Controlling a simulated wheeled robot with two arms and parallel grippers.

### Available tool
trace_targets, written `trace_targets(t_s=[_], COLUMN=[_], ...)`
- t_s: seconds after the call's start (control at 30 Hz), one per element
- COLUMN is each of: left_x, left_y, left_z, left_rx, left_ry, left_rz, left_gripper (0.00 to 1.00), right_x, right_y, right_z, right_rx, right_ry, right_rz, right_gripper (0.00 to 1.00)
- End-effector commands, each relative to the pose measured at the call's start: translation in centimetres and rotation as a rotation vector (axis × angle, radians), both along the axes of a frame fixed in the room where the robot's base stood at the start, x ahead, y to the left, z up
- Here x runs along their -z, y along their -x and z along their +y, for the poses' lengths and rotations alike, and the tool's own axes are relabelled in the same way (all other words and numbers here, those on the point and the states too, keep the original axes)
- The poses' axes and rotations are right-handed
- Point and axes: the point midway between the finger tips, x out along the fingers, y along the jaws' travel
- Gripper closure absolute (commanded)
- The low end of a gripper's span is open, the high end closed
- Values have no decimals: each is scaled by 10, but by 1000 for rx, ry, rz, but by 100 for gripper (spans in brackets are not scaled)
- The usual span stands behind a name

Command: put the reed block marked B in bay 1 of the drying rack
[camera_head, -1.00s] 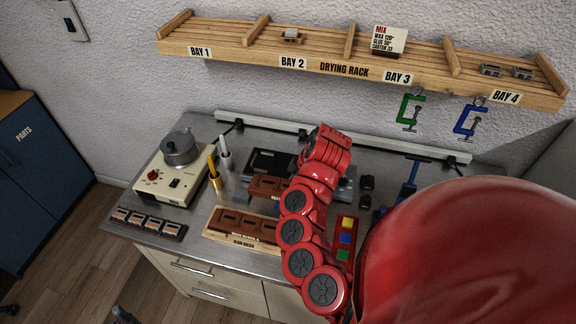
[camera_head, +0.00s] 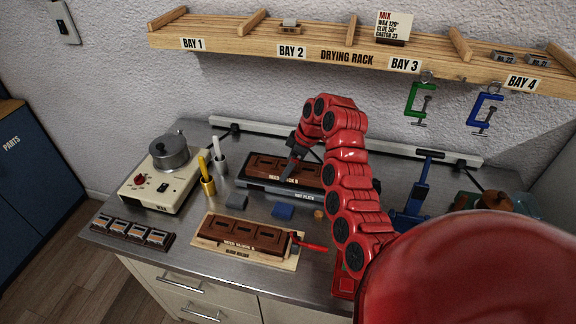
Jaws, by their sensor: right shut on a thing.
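The brown block whose label seems to read reed block B (camera_head: 268,165) is at the hot plate (camera_head: 250,187), lying flat on it or just above it; I cannot tell which. My right gripper (camera_head: 291,172) comes down over the block's front edge and is shut on it. Its fingertips are small in the picture. The drying rack (camera_head: 450,72) is on the wall above. Bay 1 (camera_head: 205,28), at its left end, is empty. My left gripper is not in view.
A similar brown block (camera_head: 240,232) sits in a holder (camera_head: 278,261) in front, beside a red-handled tool (camera_head: 309,244). A wax pot (camera_head: 168,152) stands at left. Green (camera_head: 419,103) and blue (camera_head: 485,111) clamps hang below the rack. Grey and blue pieces lie before the hot plate.

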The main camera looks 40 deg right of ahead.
Motion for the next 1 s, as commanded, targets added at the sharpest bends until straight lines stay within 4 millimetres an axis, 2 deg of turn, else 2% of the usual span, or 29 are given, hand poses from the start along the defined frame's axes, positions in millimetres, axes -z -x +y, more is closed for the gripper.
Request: trace_targets(t_s=[0.17,0.33,0.4,0.93,1.0], left_x=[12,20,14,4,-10], left_y=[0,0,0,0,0], left_z=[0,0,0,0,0], left_rx=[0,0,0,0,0], left_ry=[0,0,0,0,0], left_rz=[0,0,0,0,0], left_gripper=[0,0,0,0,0], right_x=[7,2,0,2,15], right_y=[-13,-24,-26,-44,-43], right_z=[-8,-15,-17,-30,-29], right_rx=[-8,-2,-4,-1,0], right_ry=[11,6,2,2,-4], right_rz=[6,-5,2,1,5], right_gripper=[93,93,93,93,93])
